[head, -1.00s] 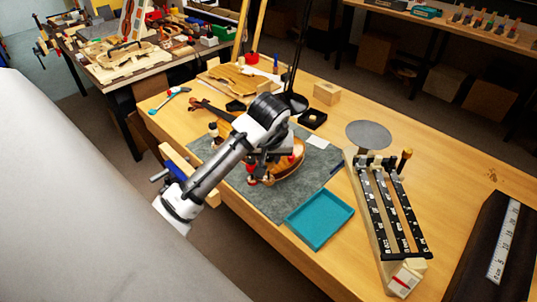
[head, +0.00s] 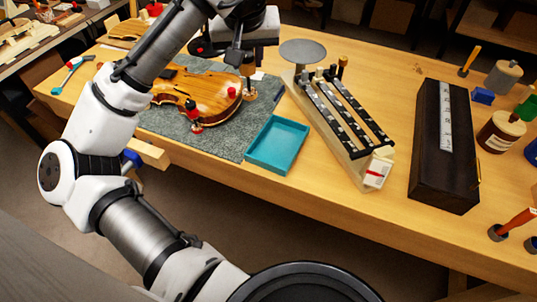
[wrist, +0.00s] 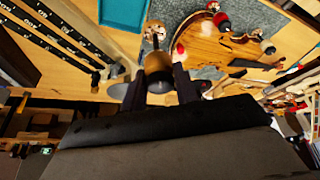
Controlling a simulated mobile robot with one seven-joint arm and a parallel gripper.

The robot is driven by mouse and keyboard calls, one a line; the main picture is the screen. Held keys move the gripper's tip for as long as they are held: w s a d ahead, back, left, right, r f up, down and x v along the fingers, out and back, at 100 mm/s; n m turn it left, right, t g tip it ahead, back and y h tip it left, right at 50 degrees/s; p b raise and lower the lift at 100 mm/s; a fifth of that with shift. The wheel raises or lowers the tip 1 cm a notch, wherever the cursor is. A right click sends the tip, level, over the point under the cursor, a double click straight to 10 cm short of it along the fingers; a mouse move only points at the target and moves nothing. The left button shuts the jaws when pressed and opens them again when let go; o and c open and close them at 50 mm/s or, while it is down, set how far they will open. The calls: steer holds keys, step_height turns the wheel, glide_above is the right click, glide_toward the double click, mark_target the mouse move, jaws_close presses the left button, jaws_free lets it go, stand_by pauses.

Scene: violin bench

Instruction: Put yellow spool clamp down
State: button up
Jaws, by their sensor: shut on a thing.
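My gripper (head: 243,56) is shut on a spool clamp with pale yellow-brown wooden spools (head: 249,71). The clamp is upright at the right end of the violin body (head: 205,92), close to its edge. In the wrist view the upper spool of the clamp (wrist: 158,66) sits between my fingertips (wrist: 158,82), and a lower spool shows beyond it. I cannot tell whether the clamp touches the violin or the mat. Red spool clamps (head: 196,128) stand at the violin's near edge.
A turquoise tray (head: 278,145) lies empty at the grey mat's (head: 175,127) right front. A slatted clamp rack (head: 330,125) with spools at its far end stands right of it. A round grey disc (head: 303,52) is behind. A dark box (head: 445,150) is further right.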

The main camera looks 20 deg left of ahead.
step_height(320, 180, down, 18)
steer(key=s+d+b, duration=0.1)
steer(key=d, duration=0.1)
steer(key=shift+d+f+m, duration=0.15)
steer(key=shift+d+m, duration=0.15)
steer(key=shift+m, duration=0.1)
steer(key=shift+f+b, duration=0.2)
steer(key=shift+b, duration=0.1)
steer(key=o, duration=1)
steer(key=shift+r, duration=0.15)
